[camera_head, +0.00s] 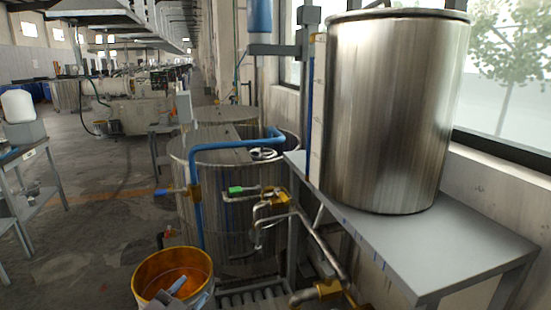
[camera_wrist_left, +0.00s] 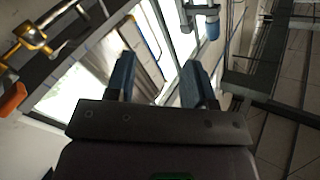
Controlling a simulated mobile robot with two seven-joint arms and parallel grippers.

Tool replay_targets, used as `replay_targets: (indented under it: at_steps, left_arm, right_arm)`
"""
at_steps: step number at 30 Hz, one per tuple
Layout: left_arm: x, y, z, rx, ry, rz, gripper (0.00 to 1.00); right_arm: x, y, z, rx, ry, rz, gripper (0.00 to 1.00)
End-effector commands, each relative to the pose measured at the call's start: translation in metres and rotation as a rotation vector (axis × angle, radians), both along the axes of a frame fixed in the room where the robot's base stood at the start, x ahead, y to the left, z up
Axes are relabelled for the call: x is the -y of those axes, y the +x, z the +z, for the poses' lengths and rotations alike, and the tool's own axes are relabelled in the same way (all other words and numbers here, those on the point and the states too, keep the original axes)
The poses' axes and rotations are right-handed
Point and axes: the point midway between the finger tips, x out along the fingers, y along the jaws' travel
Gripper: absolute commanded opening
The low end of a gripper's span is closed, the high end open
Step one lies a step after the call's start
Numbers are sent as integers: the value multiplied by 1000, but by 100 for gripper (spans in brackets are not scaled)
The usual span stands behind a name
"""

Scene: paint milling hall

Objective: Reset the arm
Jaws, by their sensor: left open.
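My right gripper is in neither view.
A large steel drum (camera_head: 390,115) stands on a grey table (camera_head: 410,255) at the right. Steel vats (camera_head: 215,205) with a blue pipe (camera_head: 195,220) and brass valves stand in the middle. Open floor (camera_head: 95,215) lies at the left, beside a grey cart (camera_head: 35,190).

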Motion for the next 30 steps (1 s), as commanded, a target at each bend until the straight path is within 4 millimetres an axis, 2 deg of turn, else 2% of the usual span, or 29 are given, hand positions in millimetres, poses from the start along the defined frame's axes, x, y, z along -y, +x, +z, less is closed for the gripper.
replay_targets:
  at_steps: [1, 6, 12, 15, 18, 21, 24, 30]
  left_arm:
    - [-12, -11, -24, -75, -41, 45, 49]
    - [-47, -55, -93, -289, -188, 179, 49]
    - [-80, -125, -159, -455, -301, 334, 49]
    - [-90, -159, -183, -518, -325, 397, 49]
    - [-93, -187, -201, -569, -340, 434, 49]
    - [-94, -205, -211, -601, -342, 452, 49]
    - [-96, -213, -215, -615, -339, 459, 49]
    - [-96, -214, -216, -616, -338, 459, 49]
  right_arm:
    - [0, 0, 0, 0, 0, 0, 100]
    - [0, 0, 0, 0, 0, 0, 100]
    - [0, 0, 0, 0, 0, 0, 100]
    - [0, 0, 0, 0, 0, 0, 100]
    - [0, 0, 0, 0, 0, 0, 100]
    - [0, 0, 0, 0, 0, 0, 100]
    - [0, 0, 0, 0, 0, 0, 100]
    - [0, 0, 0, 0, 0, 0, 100]
